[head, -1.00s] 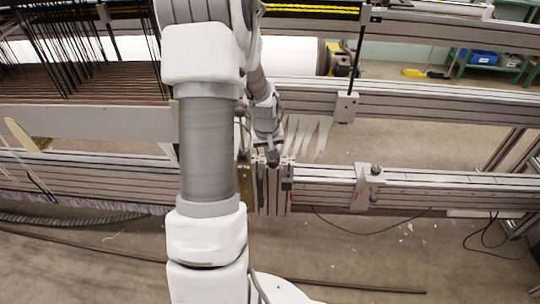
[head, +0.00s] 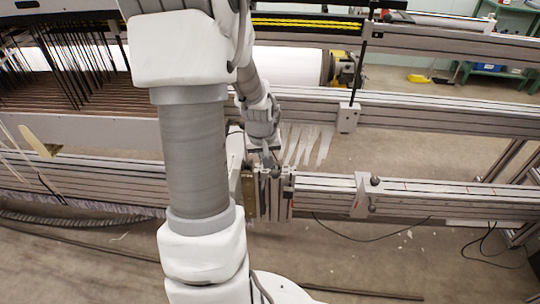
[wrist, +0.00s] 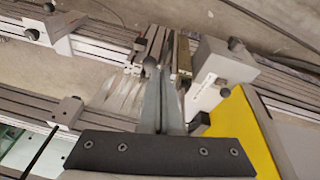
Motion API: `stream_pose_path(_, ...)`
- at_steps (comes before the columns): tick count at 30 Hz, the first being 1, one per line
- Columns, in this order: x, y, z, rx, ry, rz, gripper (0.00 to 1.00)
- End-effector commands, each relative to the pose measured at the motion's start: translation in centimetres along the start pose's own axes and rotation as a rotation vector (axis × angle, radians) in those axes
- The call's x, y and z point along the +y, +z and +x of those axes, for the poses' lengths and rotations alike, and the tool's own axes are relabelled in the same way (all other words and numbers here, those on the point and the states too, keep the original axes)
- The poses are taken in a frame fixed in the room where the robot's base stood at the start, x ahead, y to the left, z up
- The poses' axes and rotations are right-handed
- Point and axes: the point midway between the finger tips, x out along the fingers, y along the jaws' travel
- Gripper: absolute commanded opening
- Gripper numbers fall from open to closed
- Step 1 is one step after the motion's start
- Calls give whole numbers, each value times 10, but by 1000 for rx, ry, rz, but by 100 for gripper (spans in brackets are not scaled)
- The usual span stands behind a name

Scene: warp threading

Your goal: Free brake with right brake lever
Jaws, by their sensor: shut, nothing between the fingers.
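A dark round knob (head: 276,172), which looks like the brake lever's end, stands by the cluster of upright metal plates (head: 268,203) at the left end of the right rail. It also shows in the wrist view (wrist: 150,62). My gripper (head: 268,156) points down right beside this knob. In the wrist view my grey fingers (wrist: 163,70) reach toward the knob and plates, shut with nothing held. Whether a finger touches the knob I cannot tell. The lever's lower part is hidden by the fingers and plates.
The slotted rail (head: 430,193) runs right, with a knobbed bracket (head: 362,195) on it. Another bracket (head: 348,118) sits on the upper rail. White strips (head: 310,146) hang near my gripper. In the wrist view a knobbed white bracket (wrist: 212,72) and yellow panel (wrist: 250,125) stand close on the right.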

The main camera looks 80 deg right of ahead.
Motion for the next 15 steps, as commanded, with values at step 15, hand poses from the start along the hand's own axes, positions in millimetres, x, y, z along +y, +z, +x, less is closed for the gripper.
stream_pose_path(15,-4,16,-18,2,0,0,0)
